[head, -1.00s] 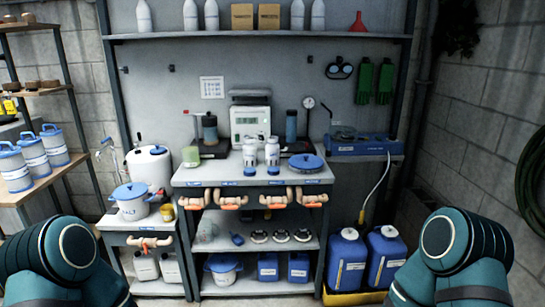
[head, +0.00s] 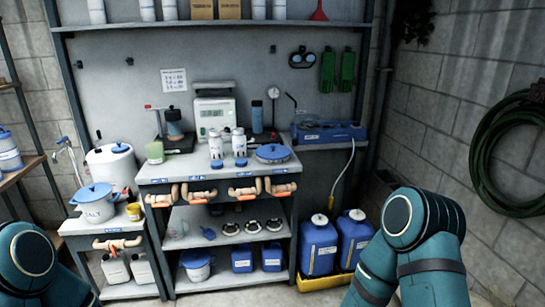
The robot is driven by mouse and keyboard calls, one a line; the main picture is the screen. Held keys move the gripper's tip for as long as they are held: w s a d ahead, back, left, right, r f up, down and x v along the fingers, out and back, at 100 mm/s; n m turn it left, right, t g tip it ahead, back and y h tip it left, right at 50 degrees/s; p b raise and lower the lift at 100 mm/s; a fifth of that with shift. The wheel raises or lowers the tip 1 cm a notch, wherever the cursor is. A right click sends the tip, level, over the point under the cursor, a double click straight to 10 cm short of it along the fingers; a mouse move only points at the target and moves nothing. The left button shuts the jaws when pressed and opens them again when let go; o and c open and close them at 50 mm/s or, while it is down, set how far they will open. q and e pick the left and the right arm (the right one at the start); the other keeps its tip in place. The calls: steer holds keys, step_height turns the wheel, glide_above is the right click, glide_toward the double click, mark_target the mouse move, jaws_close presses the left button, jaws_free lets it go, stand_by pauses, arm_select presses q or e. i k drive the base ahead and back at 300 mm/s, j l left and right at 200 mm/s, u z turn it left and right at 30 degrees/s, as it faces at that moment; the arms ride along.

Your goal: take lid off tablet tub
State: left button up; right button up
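A white tub (head: 97,213) with a blue lid (head: 93,190) on it stands on the low side table at the left. Its label is too small to read, so I cannot tell whether it is the tablet tub. Another white tub with a blue lid (head: 196,264) is on the bottom shelf of the bench. A white tub (head: 9,158) shows at the left edge. A flat, round blue thing (head: 272,153) lies on the bench top at the right. Parts of both my arms show at the lower left and lower right, but both grippers are out of view.
The bench (head: 165,174) holds white bottles (head: 216,150), a scale and instruments. A small yellow tub (head: 133,211) stands beside the white tub. Blue canisters (head: 318,246) stand in a yellow tray at the right. A green hose (head: 505,150) hangs on the right wall.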

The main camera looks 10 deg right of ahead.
mark_target(270, 152)
steer(key=i+l+z, duration=0.1)
steer(key=z, duration=0.75)
steer(key=i, duration=1.5)
steer(key=i+u, duration=0.35)
steer(key=u, duration=0.15)
steer(key=i+l+u, duration=0.2)
steer(key=i+u, duration=0.25)
steer(key=k, duration=0.1)
